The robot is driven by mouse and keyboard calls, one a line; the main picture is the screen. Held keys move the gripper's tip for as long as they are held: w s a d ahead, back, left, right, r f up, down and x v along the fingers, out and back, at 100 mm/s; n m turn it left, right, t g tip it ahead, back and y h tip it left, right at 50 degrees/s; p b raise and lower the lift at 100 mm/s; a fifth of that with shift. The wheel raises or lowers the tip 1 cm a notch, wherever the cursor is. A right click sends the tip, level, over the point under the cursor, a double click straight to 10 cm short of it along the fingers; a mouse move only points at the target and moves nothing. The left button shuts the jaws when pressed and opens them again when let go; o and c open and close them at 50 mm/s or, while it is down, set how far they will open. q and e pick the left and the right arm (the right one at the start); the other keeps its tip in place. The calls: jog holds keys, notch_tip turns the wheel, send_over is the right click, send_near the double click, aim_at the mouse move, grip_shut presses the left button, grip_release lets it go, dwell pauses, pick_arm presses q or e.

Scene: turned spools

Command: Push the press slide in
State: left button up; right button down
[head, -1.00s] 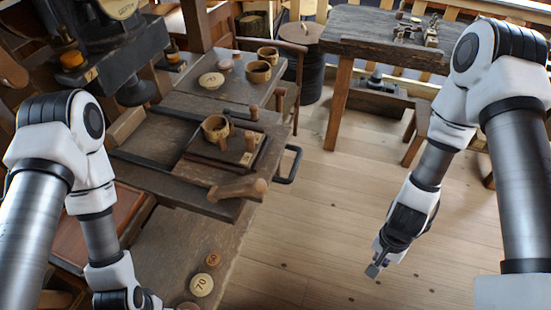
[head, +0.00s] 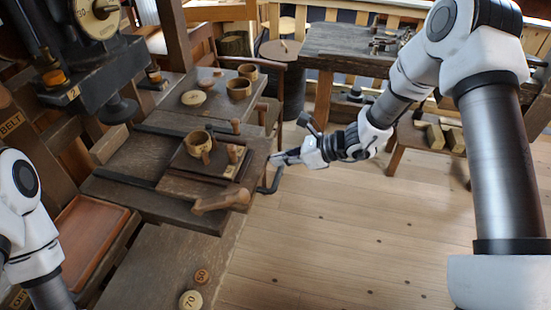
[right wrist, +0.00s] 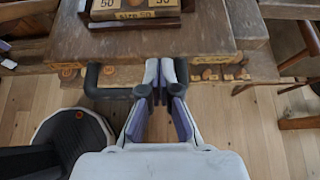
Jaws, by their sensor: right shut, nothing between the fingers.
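The press slide (head: 178,187) is a dark wooden board beside the press (head: 90,70), with a black loop handle (head: 272,182) at its right end. A raised block on it carries a wooden cup (head: 199,147) and pegs. My right gripper (head: 274,159) is shut and empty at the slide's right end, close to the handle. In the right wrist view, the shut fingertips (right wrist: 167,66) are at the slide's front edge, and the handle (right wrist: 106,93) shows left of them. The gripper hides the handle's right part; I cannot tell whether they touch. My left gripper is out of view.
A side table behind the slide holds cups (head: 239,88) and a round disc (head: 193,98). A wooden lever (head: 222,201) sticks out at the slide's front. Numbered discs (head: 190,299) lie on the lower bench. The floor (head: 340,240) on the right is clear.

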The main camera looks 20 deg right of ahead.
jog(key=shift+w+a+f, duration=0.35)
jog(key=shift+w+f, duration=0.2)
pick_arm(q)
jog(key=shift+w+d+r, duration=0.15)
pick_arm(e)
jog(key=shift+s+r, duration=0.1)
jog(key=shift+s, duration=0.05)
jog(key=shift+a, duration=0.15)
